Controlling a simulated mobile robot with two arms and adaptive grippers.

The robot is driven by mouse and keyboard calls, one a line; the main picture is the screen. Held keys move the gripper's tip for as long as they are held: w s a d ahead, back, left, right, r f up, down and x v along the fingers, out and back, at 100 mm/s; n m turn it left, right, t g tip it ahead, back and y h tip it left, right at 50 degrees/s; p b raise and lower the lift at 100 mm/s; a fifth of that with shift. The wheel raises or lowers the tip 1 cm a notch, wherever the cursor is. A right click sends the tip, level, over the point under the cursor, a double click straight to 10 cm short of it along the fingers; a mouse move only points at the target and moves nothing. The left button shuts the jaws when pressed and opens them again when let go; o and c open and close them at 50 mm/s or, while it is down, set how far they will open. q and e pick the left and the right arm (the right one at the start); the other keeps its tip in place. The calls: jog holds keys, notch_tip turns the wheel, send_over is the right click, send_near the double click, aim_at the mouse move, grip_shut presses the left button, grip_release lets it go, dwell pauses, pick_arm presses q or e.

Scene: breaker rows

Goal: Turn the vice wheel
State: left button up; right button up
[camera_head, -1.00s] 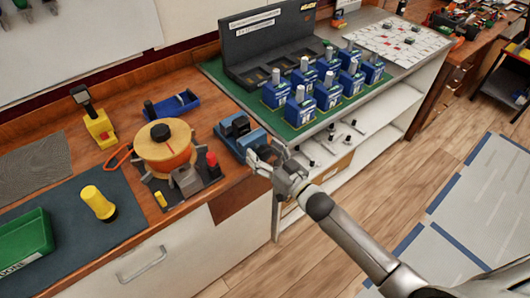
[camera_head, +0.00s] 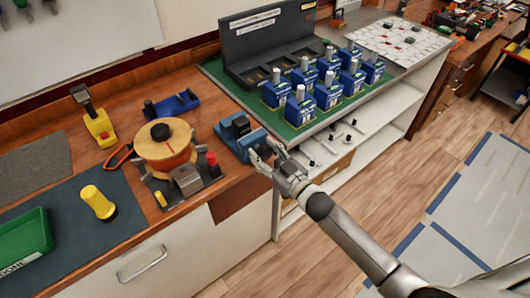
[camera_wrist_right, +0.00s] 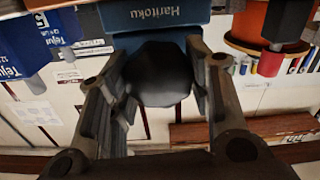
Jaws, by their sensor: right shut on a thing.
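The blue vice (camera_head: 240,138) with dark grey jaws sits at the front right edge of the wooden bench; its blue body with the name "Haritoku" (camera_wrist_right: 165,14) fills the top of the right wrist view. My right gripper (camera_head: 265,157) is at the vice's front end, over the bench edge. In the right wrist view the dark, rounded vice wheel (camera_wrist_right: 160,76) lies between the fingers of my right gripper (camera_wrist_right: 160,88), which is shut on it. In the head view the wheel is mostly hidden by the gripper. My left gripper is not in view.
An orange-wrapped spool (camera_head: 165,150) stands left of the vice. Several blue breakers (camera_head: 300,106) stand on the green mat behind and to the right. A blue holder (camera_head: 172,105), yellow tools and a green bin (camera_head: 22,240) lie further left.

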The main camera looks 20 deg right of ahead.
jog(key=n, duration=0.6)
jog(key=shift+b, duration=0.35)
dwell(0.4)
jog(key=o, duration=1)
jog(key=shift+s, duration=0.15)
jog(key=v, duration=1.1)
jog(key=shift+s+d, duration=0.1)
jog(key=shift+s, duration=0.3)
jog(key=shift+f, duration=0.1)
